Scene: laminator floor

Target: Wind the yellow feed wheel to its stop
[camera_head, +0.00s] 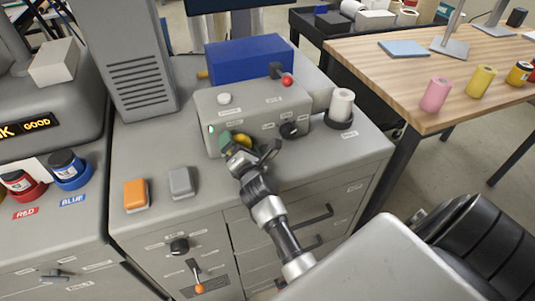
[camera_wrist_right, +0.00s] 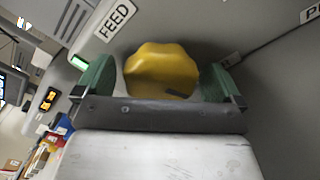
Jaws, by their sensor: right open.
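The yellow feed wheel (camera_wrist_right: 160,68) is a lobed knob on the front of the grey laminator box (camera_head: 262,101). A label reading FEED (camera_wrist_right: 115,20) is beside it in the wrist view. My right gripper (camera_wrist_right: 163,80) is open, with its green fingers on either side of the wheel; I cannot tell whether they touch it. In the head view my right gripper (camera_head: 240,142) is at the box front and partly covers the wheel (camera_head: 243,140). My left gripper is not in view.
The box has a black knob (camera_head: 290,130) and a red-tipped lever (camera_head: 287,81). A white roll (camera_head: 341,104) stands to its right. Orange (camera_head: 136,195) and grey (camera_head: 182,183) blocks sit at the cabinet's front left. A wooden table (camera_head: 420,60) stands at the right.

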